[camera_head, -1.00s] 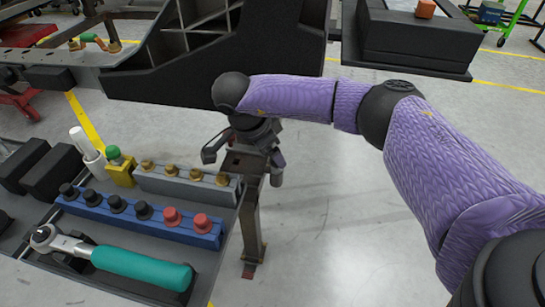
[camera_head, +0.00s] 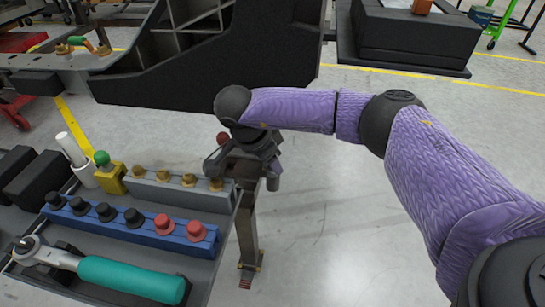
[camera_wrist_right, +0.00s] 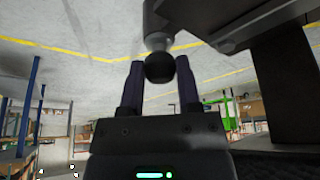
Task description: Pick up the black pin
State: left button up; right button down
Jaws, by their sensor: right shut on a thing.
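My right gripper (camera_head: 247,162) is at the end of the purple-sleeved arm, beyond the rack's right end in the head view. Its fingers are hard to make out there. In the right wrist view, the fingers (camera_wrist_right: 160,77) are shut on a black pin (camera_wrist_right: 160,68), with its rounded black knob between the tips and a grey collar beside it. I cannot tell whether its far end touches anything. Several other black pins (camera_head: 106,211) and two red pins (camera_head: 196,230) stand upright in a blue rack (camera_head: 150,236). My left gripper is out of view.
A grey block (camera_head: 205,199) with brass pieces stands behind the rack. A teal-handled ratchet (camera_head: 130,279) lies in front. The dark chassis (camera_head: 210,75) spans the back, close to my right gripper. A dark red knob (camera_head: 223,138) shows beside the wrist. Floor to the right is clear.

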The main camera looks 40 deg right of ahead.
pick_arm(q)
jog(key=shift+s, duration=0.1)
pick_arm(e)
jog(key=shift+r, duration=0.35)
notch_tip(320, 180, up, 7)
jog(key=p, duration=0.5)
jog(key=shift+r, duration=0.15)
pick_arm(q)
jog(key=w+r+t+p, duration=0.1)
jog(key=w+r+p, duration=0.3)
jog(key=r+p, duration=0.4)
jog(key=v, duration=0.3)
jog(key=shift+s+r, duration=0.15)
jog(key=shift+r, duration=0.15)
pick_arm(e)
jog(key=s+a+f, duration=0.1)
jog(key=s+a, duration=1)
jog(key=a, duration=0.2)
jog(key=shift+s+a, duration=0.35)
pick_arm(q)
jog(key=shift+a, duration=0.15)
